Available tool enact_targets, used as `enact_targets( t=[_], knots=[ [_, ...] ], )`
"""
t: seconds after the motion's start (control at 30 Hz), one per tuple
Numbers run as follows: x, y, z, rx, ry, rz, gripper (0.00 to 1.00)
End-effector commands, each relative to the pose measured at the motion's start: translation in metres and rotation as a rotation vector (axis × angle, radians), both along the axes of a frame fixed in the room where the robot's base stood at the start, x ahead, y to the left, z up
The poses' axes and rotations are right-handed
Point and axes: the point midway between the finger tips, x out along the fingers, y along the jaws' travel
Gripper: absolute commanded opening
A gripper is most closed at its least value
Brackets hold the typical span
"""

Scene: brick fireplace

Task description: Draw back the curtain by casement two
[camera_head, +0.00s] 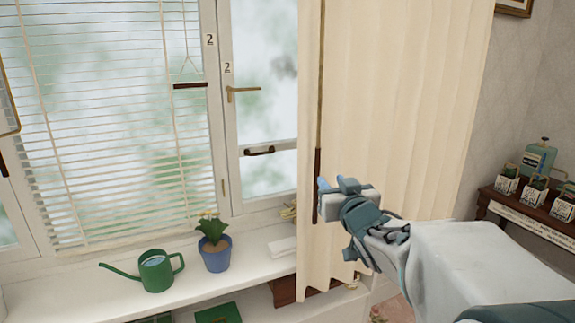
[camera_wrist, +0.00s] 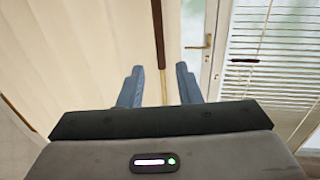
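The cream curtain (camera_head: 400,100) hangs in folds at the right of casement two (camera_head: 262,65) and covers its right side. A thin draw rod with a dark brown handle (camera_head: 317,185) hangs along the curtain's left edge. My gripper (camera_head: 336,184) is open beside the handle, in front of the curtain. In the wrist view the rod's dark handle (camera_wrist: 159,35) runs down the picture and lines up with the gap between my two blue fingers (camera_wrist: 160,75). I cannot tell how deep it sits between them. The casement's brass handle (camera_head: 242,90) is uncovered.
On the sill (camera_head: 215,281) stand a green watering can (camera_head: 157,271) and a blue flowerpot (camera_head: 216,256). A slatted blind (camera_head: 110,110) covers the window at left. A dark shelf (camera_head: 520,212) with small pots and a green device (camera_head: 538,157) stands at right.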

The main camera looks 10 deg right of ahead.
Motion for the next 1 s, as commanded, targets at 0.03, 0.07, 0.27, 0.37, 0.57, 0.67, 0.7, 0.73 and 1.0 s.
enact_targets(
  t=[0.03,0.07,0.27,0.37,0.57,0.67,0.7,0.73,1.0],
  knots=[
    [0.009,0.001,-0.001,0.003,0.003,0.001,0.31],
    [0.014,0.001,-0.001,0.003,0.003,0.000,0.31],
    [0.047,0.005,-0.001,0.004,0.002,0.000,0.31],
    [0.063,0.007,-0.001,0.004,0.003,0.000,0.31],
    [0.091,0.011,-0.001,0.003,0.003,0.001,0.31],
    [0.101,0.013,-0.001,0.003,0.003,0.001,0.31],
    [0.105,0.013,0.000,0.002,0.003,0.001,0.31],
    [0.107,0.014,0.000,0.001,0.002,0.002,0.31],
    [0.114,0.014,0.000,0.000,0.002,0.000,0.31]
  ],
)
